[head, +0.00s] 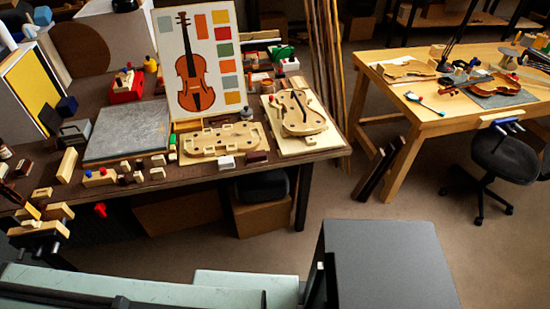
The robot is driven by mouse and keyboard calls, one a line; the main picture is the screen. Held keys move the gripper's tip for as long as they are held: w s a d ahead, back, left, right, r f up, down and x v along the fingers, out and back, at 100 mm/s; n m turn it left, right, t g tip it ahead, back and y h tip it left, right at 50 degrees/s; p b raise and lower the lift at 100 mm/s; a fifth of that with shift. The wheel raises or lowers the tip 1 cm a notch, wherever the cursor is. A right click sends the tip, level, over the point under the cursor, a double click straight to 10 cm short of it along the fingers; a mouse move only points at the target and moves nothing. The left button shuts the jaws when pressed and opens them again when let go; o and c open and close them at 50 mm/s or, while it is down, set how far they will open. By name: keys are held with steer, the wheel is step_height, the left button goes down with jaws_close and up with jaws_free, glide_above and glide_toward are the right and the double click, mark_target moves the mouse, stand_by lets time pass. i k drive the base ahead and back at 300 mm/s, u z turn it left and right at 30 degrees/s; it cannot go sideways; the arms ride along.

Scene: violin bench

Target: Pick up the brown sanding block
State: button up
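A small dark brown block (257,157), which looks like the brown sanding block, lies near the front edge of the dark workbench (215,179). A white block (226,162) lies just to its left. A pale violin-shaped wooden form (222,139) lies right behind both. Another dark brown piece (23,168) is at the far left of the bench; I cannot tell what it is. I cannot make out my gripper in the head view.
A board with a violin picture (196,60) stands behind the form. A violin body on a pale board (303,121) is to the right. A grey slab (128,131) and several small wooden blocks fill the left. A second table (470,120) and a black stool (503,155) stand right.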

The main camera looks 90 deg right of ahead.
mark_target(256, 157)
steer(key=z, duration=1.3)
steer(key=k, duration=0.85)
steer(key=z, duration=1.05)
steer(key=i, duration=1)
steer(key=z, duration=0.1)
